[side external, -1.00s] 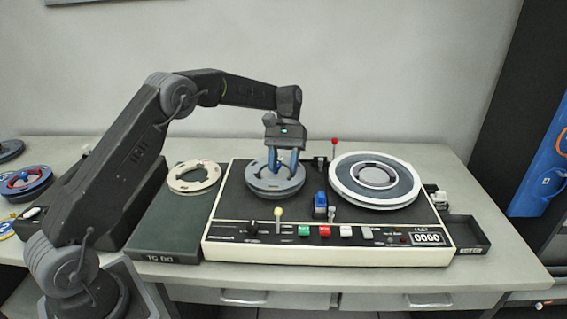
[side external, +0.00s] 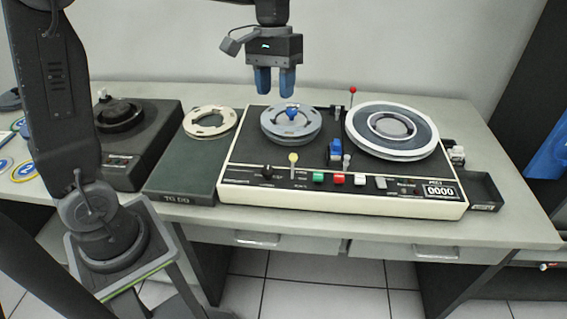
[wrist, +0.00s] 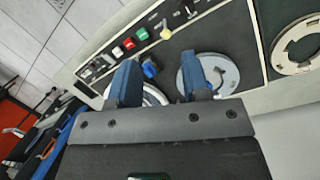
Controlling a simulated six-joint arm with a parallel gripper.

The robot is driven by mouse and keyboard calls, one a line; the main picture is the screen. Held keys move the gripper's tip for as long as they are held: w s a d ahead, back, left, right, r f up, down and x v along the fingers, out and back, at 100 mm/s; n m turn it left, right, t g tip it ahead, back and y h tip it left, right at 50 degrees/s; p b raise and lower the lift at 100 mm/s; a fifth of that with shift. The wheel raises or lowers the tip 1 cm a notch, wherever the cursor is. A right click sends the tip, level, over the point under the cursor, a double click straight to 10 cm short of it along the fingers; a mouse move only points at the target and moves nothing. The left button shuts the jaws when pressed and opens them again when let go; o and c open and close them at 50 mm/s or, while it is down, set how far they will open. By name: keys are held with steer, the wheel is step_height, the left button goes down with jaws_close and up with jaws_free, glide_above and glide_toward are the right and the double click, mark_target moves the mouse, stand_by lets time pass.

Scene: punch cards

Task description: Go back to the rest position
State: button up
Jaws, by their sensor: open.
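My gripper (side external: 276,82) is open and empty, with its two blue fingers pointing down. It hangs above the grey reel (side external: 291,123), which sits on the left side of the machine (side external: 340,205) with a blue knob (side external: 291,112) at its centre. There is a clear gap between the fingertips and the reel. In the wrist view the blue fingers (wrist: 158,84) are apart, and the grey reel (wrist: 222,72) shows beside and beyond the right one.
A large white-rimmed reel (side external: 392,130) sits on the machine's right side. A red-topped lever (side external: 352,92) stands behind. A cream ring (side external: 209,121) lies on the dark TO DO box (side external: 172,186). A small black tray (side external: 482,190) adjoins the machine's right. Space above the bench is clear.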

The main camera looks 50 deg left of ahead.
steer(key=s+d+f+m+t+y, duration=0.1)
steer(key=s+m+t, duration=0.3)
steer(key=s, duration=1.3)
steer(key=d+t+y, duration=0.1)
steer(key=t, duration=0.1)
steer(key=shift+s+t, duration=0.2)
steer(key=shift+t, duration=0.2)
steer(key=shift+c, duration=0.2)
stand_by(0.9)
